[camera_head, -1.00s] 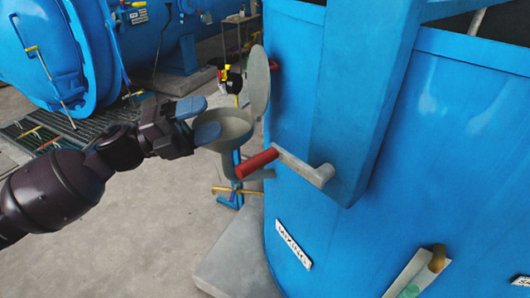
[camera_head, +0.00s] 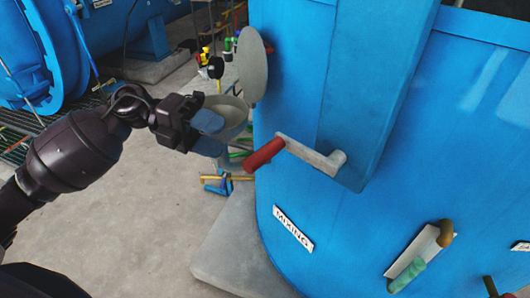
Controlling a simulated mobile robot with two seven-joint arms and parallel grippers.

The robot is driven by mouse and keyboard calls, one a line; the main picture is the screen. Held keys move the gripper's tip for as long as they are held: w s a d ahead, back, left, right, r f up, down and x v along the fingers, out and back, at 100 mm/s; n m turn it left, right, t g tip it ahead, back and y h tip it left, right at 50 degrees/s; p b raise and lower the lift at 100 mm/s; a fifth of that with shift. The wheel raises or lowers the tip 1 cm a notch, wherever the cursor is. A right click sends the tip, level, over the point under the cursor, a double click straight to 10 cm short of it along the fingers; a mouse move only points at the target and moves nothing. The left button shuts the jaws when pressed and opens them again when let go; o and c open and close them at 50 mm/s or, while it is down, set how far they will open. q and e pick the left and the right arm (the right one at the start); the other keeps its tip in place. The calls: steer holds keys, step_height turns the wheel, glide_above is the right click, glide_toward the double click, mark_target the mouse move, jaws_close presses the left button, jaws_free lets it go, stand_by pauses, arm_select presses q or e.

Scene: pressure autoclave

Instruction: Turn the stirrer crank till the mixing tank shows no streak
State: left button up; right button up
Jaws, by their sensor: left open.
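The blue mixing tank (camera_head: 300,190) fills the right side, with a white "MIXING" label (camera_head: 293,228) low on its wall. The stirrer crank (camera_head: 308,154) is a grey arm on the blue housing, pointing left and slightly up from its hub. Its red handle (camera_head: 264,154) is at the arm's left end. My left gripper (camera_head: 208,134) is open, its blue fingertips left of the red handle and apart from it. No streak can be made out; the tank's inside is not in view. My right gripper is not in view.
A grey funnel (camera_head: 229,112) with a raised round lid (camera_head: 252,70) stands just behind my left gripper. A pale plate (camera_head: 412,258) with a green-handled part (camera_head: 407,275) is low on the tank. A concrete plinth (camera_head: 235,250) lies below.

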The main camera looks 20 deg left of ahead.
mark_target(264, 156)
arm_select(q)
steer(key=d, duration=0.3)
steer(key=d+f, duration=0.1)
steer(key=d, duration=0.4)
steer(key=shift+d+f+p, duration=0.3)
steer(key=shift+p, duration=0.1)
steer(key=shift+d+f, duration=0.15)
steer(key=shift+d, duration=0.45)
steer(key=shift+c, duration=0.2)
jaws_close()
